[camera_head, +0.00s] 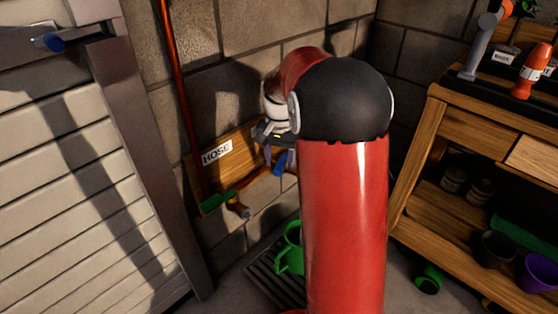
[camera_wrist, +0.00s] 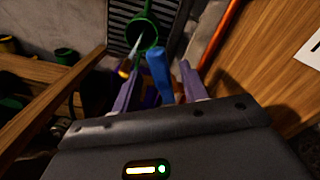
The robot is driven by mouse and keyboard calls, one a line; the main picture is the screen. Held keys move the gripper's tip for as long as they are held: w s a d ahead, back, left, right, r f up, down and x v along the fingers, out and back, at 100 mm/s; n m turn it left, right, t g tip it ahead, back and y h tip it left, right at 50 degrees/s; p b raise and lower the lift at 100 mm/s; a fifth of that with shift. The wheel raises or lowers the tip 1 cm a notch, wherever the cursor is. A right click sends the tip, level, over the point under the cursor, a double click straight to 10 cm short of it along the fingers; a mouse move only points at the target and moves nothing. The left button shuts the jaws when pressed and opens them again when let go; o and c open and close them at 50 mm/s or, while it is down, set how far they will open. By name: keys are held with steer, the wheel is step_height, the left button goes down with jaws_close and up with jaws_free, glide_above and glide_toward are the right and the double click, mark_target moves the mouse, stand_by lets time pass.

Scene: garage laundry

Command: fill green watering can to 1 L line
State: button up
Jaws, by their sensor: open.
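The green watering can (camera_head: 290,252) stands on a floor grate, partly hidden by my arm. In the wrist view the can (camera_wrist: 143,28) shows from above, beyond the fingers. My gripper (camera_head: 280,157) is open at the hose board. In the wrist view its two purple fingers (camera_wrist: 159,70) are apart, with a blue tap lever (camera_wrist: 160,78) between them; I cannot tell whether they touch it. A pale streak runs from a brass spout (camera_wrist: 124,71) to the can, looking like water. The water level and 1 L line cannot be seen.
A wooden board (camera_head: 232,155) labelled HOSE is on the block wall. A second tap with a green handle (camera_head: 216,203) is at its lower left. A wooden workbench (camera_head: 415,165) with pots stands right. A small green pot (camera_head: 428,279) lies on the floor beside the bench. A slatted door (camera_head: 80,170) is left.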

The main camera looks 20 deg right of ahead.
steer(key=shift+f, duration=0.4)
jaws_close()
steer(key=shift+a, duration=0.1)
steer(key=shift+w+a+r+m+p, duration=0.1)
steer(key=shift+w+a+m+p, duration=0.25)
steer(key=shift+m, duration=0.6)
steer(key=shift+w+a+f+m+p, duration=0.1)
steer(key=shift+w+a+m+p, duration=0.1)
steer(key=shift+w+m+p, duration=0.6)
steer(key=shift+w+a+r+m+p, duration=0.1)
steer(key=shift+a+m+p, duration=0.2)
steer(key=shift+m, duration=0.85)
